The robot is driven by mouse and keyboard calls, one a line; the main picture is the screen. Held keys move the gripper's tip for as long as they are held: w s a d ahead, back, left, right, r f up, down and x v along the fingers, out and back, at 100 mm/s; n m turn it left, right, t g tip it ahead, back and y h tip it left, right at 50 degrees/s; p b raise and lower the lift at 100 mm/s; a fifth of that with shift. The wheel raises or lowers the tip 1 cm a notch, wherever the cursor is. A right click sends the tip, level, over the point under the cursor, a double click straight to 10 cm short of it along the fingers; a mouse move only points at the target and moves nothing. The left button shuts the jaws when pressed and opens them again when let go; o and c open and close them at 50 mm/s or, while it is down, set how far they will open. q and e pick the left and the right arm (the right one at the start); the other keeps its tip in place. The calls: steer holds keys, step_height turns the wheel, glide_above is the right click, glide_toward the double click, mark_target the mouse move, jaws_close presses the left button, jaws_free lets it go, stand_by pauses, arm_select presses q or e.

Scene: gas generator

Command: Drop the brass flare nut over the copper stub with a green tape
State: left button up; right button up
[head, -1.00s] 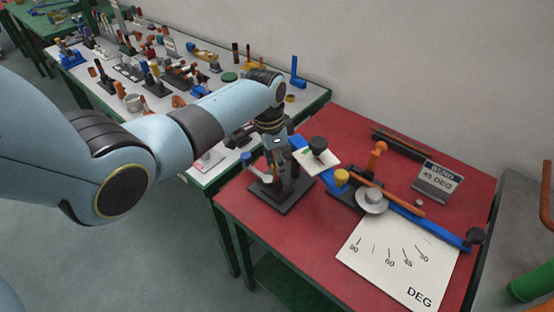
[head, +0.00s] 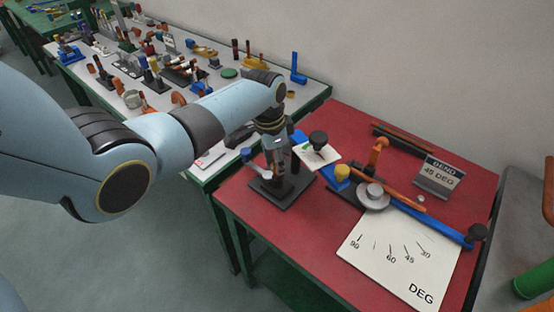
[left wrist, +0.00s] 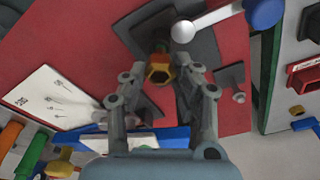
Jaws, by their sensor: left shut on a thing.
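My left gripper (left wrist: 162,72) is shut on the brass flare nut (left wrist: 160,74), which shows as a yellow hexagonal ring with an orange-brown inside in the left wrist view. Beyond the nut is a dark stand with a reddish part (left wrist: 160,46) that may be the copper stub; no green tape can be made out on it. In the head view the gripper (head: 280,168) points down over the stand's black base (head: 283,193), and the nut is hidden. Whether nut and stub touch cannot be told. My right gripper is not in view.
A white lever with a blue knob (head: 246,153) rises beside the stand. A crowded grey bench stands behind left.

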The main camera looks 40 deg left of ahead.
mark_target(272, 165)
arm_select(q)
steer(key=shift+f+b, duration=0.65)
steer(key=shift+f, duration=0.4)
steer(key=o, duration=0.8)
steer(key=r, duration=0.8)
steer(key=s+r, duration=0.1)
steer(key=r, duration=0.3)
steer(key=shift+s+a, duration=0.1)
steer(key=shift+a, duration=0.3)
